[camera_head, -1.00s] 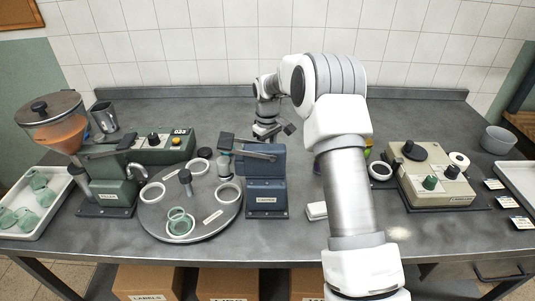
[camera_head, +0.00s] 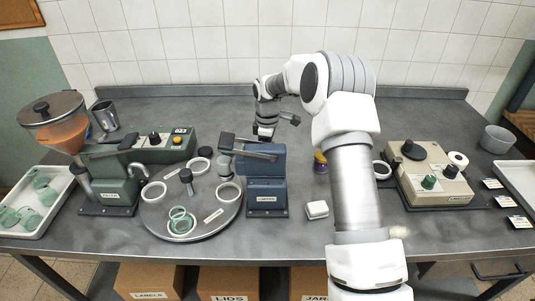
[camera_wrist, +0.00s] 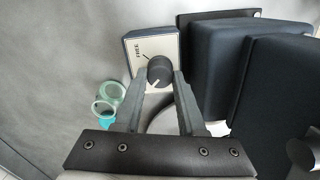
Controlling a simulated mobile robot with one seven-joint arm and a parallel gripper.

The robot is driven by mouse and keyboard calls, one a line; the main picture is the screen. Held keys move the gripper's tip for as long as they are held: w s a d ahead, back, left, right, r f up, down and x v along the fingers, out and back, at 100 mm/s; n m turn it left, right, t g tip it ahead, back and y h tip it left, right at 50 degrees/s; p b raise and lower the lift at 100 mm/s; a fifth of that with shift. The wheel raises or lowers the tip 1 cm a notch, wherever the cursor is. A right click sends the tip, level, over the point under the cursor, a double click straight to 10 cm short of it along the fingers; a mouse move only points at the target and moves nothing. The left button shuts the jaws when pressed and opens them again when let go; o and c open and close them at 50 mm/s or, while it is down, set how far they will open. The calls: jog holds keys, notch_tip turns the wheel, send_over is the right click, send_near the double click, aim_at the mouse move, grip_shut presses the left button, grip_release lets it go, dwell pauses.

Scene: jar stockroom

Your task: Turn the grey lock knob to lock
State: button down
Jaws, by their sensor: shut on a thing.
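The grey lock knob (camera_wrist: 160,66) sits on a small box with a pale face plate (camera_wrist: 138,48) in the wrist view. The plate reads FREE beside a short dark line. A white pointer mark on the knob points down and slightly left in the picture. My gripper (camera_wrist: 157,79) has its two fingers on either side of the knob and is shut on it. In the head view my gripper (camera_head: 264,136) is low behind the blue capper (camera_head: 265,180), which hides the knob.
Blue capper housings (camera_wrist: 225,70) stand close right of my fingers in the wrist view. A green glass jar (camera_wrist: 108,97) stands to the left. A round turntable (camera_head: 205,222), a green filler machine (camera_head: 108,190) and a beige control box (camera_head: 430,175) share the bench.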

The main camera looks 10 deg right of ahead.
dwell(0.4)
jog(key=c, duration=0.5)
grip_release()
jog(key=shift+r, duration=0.1)
notch_tip(320, 180, up, 17)
jog(key=shift+r, duration=0.15)
